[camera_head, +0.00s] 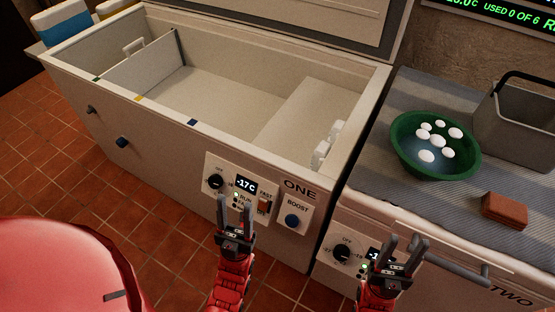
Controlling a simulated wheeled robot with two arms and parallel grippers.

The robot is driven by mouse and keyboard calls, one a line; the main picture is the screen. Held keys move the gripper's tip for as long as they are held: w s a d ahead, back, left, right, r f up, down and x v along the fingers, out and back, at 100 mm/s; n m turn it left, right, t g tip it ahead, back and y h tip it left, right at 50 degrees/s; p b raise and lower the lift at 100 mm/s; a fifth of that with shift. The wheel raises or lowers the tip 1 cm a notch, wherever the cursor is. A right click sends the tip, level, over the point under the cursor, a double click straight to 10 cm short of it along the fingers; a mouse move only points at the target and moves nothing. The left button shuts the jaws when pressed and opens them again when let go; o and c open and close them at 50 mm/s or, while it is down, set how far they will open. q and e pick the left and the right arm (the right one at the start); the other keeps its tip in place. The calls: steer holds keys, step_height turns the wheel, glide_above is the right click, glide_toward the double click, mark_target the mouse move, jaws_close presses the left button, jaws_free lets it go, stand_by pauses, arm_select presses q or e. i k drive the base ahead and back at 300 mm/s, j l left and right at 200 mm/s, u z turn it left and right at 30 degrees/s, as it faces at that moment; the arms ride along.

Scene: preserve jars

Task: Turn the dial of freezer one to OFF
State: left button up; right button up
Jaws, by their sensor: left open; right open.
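Freezer one is a white chest (130,120) with its lid raised and "ONE" on its front. Its control panel (231,170) has a black round dial (215,181) at the left and a display reading -17C (246,185). I cannot read where the dial points. My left gripper (236,207) is open and empty, in front of the panel, below and right of the dial, and covers part of the panel's lower edge. My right gripper (401,246) is open and empty in front of freezer two's panel and partly hides its display. I cannot tell whether either gripper touches anything.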

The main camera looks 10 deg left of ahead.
mark_target(215, 182)
steer(key=u, duration=1.05)
